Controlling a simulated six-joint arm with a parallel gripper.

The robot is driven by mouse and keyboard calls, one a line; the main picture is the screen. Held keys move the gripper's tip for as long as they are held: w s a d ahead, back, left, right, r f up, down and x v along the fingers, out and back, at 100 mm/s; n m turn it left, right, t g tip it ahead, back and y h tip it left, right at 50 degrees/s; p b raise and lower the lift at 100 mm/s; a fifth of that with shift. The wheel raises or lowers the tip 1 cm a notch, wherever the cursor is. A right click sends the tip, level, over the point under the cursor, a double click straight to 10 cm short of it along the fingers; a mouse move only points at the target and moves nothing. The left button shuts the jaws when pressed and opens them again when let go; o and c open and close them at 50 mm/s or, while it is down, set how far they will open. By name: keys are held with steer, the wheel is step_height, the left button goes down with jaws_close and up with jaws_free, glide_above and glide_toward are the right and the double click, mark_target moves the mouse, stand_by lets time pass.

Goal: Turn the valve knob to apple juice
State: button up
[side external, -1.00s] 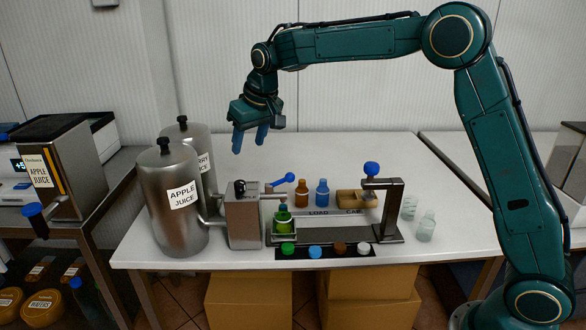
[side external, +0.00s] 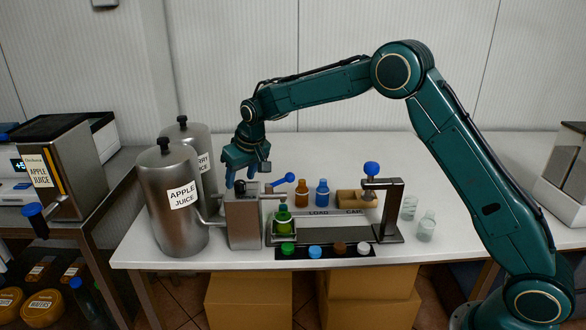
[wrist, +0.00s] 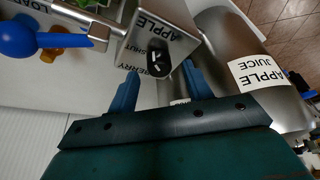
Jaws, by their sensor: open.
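The valve knob (wrist: 158,62) is black with a white mark. It sits on top of the steel valve box (side external: 243,222), whose top carries the words APPLE and SHUT and a partly hidden word ending in ERRY. I cannot tell for sure which word the mark points at. My gripper (side external: 240,177) is open just above the box, pointing down. In the wrist view its two blue fingers (wrist: 160,82) stand either side of the knob, with no clear contact. The apple juice tank (side external: 178,205) stands left of the box; a second tank (side external: 201,160) is behind it.
A blue-handled lever (side external: 284,179) sticks out right of the box. A green bottle (side external: 283,220) stands below the spout. Brown (side external: 301,194) and blue (side external: 322,193) bottles stand behind the rail. A capping press (side external: 388,212) stands right. The table's back is clear.

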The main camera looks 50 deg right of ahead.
steer(key=shift+x, duration=0.75)
steer(key=c, duration=1)
steer(key=shift+o, duration=0.2)
steer(key=shift+m, duration=0.3)
steer(key=m+h, duration=0.1)
steer(key=m, duration=0.3)
steer(key=shift+a+h, duration=0.1)
steer(key=shift+h, duration=0.3)
steer(key=o, duration=1)
steer(key=shift+c, duration=0.2)
